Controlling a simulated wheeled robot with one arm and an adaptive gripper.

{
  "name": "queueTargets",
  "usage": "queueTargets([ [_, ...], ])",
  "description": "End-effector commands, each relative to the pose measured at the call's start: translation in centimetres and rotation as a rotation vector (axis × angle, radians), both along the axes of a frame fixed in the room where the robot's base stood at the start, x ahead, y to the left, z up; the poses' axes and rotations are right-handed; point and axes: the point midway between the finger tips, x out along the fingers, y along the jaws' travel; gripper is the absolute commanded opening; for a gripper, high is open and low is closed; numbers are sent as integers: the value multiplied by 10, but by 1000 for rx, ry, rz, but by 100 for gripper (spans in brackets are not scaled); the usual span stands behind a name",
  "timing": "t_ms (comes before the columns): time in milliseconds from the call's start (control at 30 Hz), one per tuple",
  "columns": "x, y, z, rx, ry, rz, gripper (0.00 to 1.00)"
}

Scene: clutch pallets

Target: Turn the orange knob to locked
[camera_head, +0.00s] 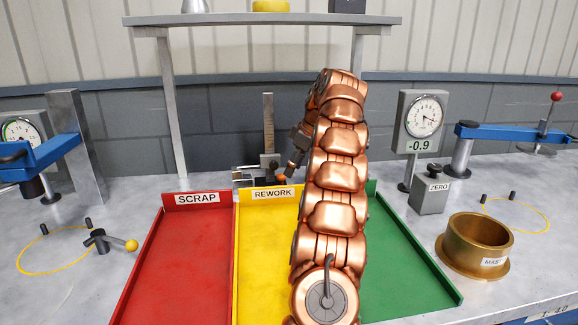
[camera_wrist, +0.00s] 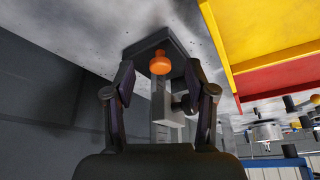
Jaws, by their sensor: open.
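The orange knob (camera_wrist: 160,64) sits on the dark base of a height gauge in the wrist view. It shows in the head view as a small orange spot (camera_head: 281,178) at the foot of the upright grey scale (camera_head: 268,125). My gripper (camera_wrist: 160,76) is open, with one dark finger on each side of the knob in the picture and a gap to each. No contact shows. In the head view my gripper (camera_head: 294,160) is close to the knob, partly hidden by my copper arm. I cannot read any lock marking on the knob.
Red SCRAP (camera_head: 187,260), yellow REWORK (camera_head: 262,270) and green (camera_head: 405,265) trays lie in front of the gauge. A shelf (camera_head: 240,19) stands above it. A brass ring (camera_head: 475,245), ZERO box (camera_head: 429,195) and dial (camera_head: 421,120) are at right. A yellow-balled lever (camera_head: 110,242) is at left.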

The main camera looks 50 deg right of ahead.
Motion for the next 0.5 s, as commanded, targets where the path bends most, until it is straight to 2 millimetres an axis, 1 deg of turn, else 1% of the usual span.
queueTargets([
  [167,-25,-9,0,2,-2,-3,56],
  [400,-66,-24,1,-2,-4,-3,56],
  [500,-78,-28,0,-1,-2,-2,56],
])
